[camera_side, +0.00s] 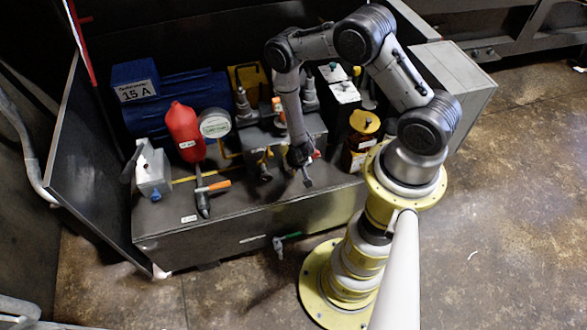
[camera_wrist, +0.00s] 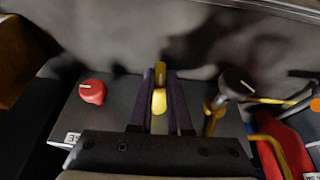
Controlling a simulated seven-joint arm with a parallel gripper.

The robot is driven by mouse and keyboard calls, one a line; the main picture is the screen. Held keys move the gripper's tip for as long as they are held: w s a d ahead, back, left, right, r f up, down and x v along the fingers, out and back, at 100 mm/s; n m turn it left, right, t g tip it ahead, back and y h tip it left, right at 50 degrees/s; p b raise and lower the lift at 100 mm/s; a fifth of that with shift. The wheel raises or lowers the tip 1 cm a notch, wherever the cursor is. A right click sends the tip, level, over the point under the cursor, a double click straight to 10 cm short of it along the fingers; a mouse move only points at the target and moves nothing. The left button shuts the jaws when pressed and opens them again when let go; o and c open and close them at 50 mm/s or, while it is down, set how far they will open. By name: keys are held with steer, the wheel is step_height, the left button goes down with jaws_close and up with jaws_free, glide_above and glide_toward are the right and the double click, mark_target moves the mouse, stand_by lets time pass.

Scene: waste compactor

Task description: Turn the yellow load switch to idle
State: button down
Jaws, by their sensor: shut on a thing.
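The yellow load switch (camera_wrist: 159,100) is a narrow yellow handle in the middle of the wrist view, lying lengthwise up the picture. My gripper (camera_wrist: 160,80) has its two dark fingers on either side of the handle, closed on it. In the side view my gripper (camera_side: 305,170) is at the front face of the grey control box on the bench. The switch cannot be made out there, being hidden by my gripper. The switch's markings are not visible, so its setting cannot be read.
A red knob (camera_wrist: 92,91) is left of my fingers in the wrist view, and a black knob (camera_wrist: 237,83) with a white line is close on the right. In the side view a red bottle (camera_side: 183,130) and an orange-handled tool (camera_side: 205,190) are on the bench left of my gripper.

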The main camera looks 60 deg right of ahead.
steer(key=shift+w+d, duration=0.1)
steer(key=c, duration=0.9)
jaws_free()
steer(key=shift+o, duration=0.2)
steer(key=shift+r, duration=0.2)
steer(key=v, duration=1.3)
steer(key=shift+a+r, duration=0.2)
steer(key=shift+a, duration=0.05)
